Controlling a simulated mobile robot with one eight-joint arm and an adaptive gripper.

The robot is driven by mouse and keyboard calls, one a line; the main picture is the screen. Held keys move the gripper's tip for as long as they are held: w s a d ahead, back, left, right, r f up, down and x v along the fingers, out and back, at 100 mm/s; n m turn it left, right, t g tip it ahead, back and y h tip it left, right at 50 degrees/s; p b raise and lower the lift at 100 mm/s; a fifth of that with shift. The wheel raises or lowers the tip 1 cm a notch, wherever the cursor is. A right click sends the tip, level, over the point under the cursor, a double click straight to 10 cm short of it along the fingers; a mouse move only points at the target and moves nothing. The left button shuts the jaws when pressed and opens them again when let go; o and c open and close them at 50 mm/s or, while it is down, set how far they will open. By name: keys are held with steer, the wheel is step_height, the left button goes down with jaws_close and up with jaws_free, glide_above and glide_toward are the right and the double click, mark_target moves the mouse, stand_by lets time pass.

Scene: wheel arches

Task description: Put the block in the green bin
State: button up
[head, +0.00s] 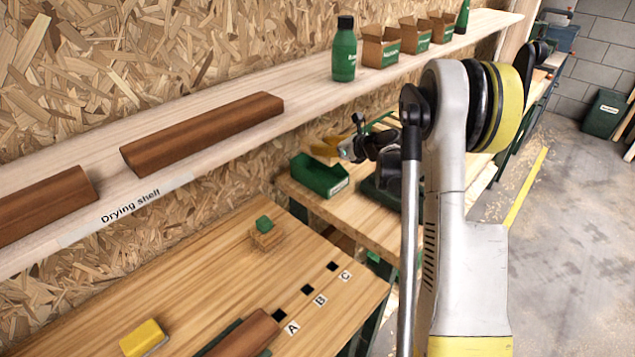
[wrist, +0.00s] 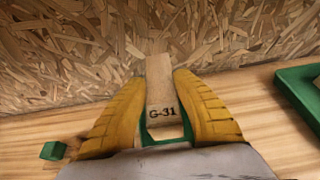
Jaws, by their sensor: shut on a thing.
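A pale wooden block (wrist: 160,85) marked "G-31" is between the yellow fingers of my gripper (wrist: 160,100) in the wrist view. A green part shows at the block's lower end. The gripper is shut on the block. In the head view my gripper (head: 332,148) is just above and behind the green bin (head: 318,185), which stands on the far bench; the held block cannot be made out there. The bin's corner also shows at the right edge of the wrist view (wrist: 291,88), to the right of the gripper and apart from it.
A drying shelf (head: 300,92) with brown boards, a green bottle (head: 344,52) and several cartons runs above the benches. A green-topped wooden piece (head: 264,236) and a yellow-topped block (head: 143,338) lie on the near bench. A dark green object (head: 380,190) stands right of the bin.

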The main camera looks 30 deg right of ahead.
mark_target(322, 159)
step_height(322, 159, down, 5)
steer(key=shift+w+d+f+b, duration=0.1)
steer(key=shift+d+f+b, duration=0.1)
steer(key=shift+b, duration=0.65)
step_height(322, 159, down, 4)
steer(key=shift+a+f+b, duration=0.1)
steer(key=shift+f+b, duration=0.05)
steer(key=shift+b, duration=0.55)
steer(key=o, duration=0.9)
steer(key=shift+c, duration=0.2)
